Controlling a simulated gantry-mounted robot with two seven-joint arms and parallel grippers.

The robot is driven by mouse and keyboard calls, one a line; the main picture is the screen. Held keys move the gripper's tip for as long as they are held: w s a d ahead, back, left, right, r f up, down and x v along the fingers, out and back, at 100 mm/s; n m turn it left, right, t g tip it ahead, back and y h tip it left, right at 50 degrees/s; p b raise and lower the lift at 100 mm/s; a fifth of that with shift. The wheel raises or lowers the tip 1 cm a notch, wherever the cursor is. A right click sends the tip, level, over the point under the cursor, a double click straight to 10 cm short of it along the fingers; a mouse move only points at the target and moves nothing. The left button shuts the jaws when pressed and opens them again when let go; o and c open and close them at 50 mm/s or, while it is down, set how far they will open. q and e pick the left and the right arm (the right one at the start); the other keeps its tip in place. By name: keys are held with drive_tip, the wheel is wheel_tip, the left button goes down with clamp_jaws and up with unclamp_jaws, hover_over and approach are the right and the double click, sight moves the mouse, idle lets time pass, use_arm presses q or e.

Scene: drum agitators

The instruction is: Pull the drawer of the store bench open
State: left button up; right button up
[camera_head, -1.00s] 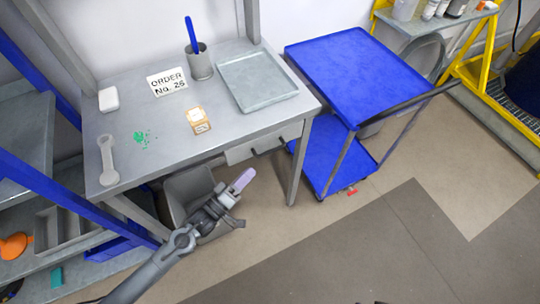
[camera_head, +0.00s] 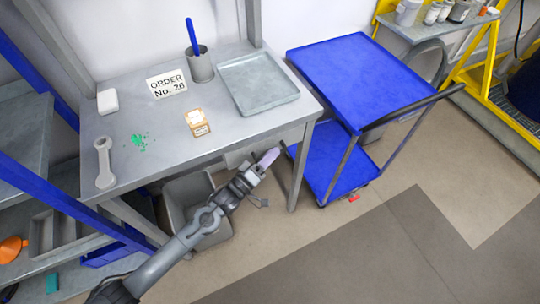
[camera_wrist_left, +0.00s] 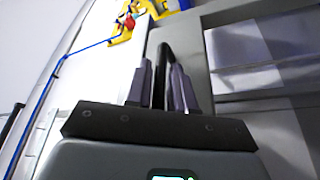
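The grey store bench (camera_head: 225,125) stands at the left of the head view. Its drawer front (camera_head: 236,157) shows under the tabletop's front edge, partly hidden by my left arm. My left gripper (camera_head: 268,158) is at the drawer's right part, below the bench edge. In the left wrist view, a dark bar, which looks like the drawer handle (camera_wrist_left: 165,58), runs between the two fingers of the gripper (camera_wrist_left: 161,85). The fingers stand close on either side of it; whether they press on it I cannot tell. My right gripper is not in view.
A grey bin (camera_head: 190,195) stands under the bench, next to my left arm. A blue trolley (camera_head: 355,75) stands to the right. On the bench are a tray (camera_head: 258,82), a cup (camera_head: 200,67) and a wrench (camera_head: 104,163). The floor in front is clear.

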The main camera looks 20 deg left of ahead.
use_arm(q)
drive_tip(key=shift+c, duration=0.5)
clamp_jaws()
drive_tip(key=s+d+p, duration=0.8)
drive_tip(key=s+d, duration=0.9)
drive_tip(key=d, duration=0.2)
drive_tip(key=shift+d+p, duration=0.15)
drive_tip(key=shift+p, duration=0.25)
drive_tip(key=shift+o, duration=0.5)
unclamp_jaws()
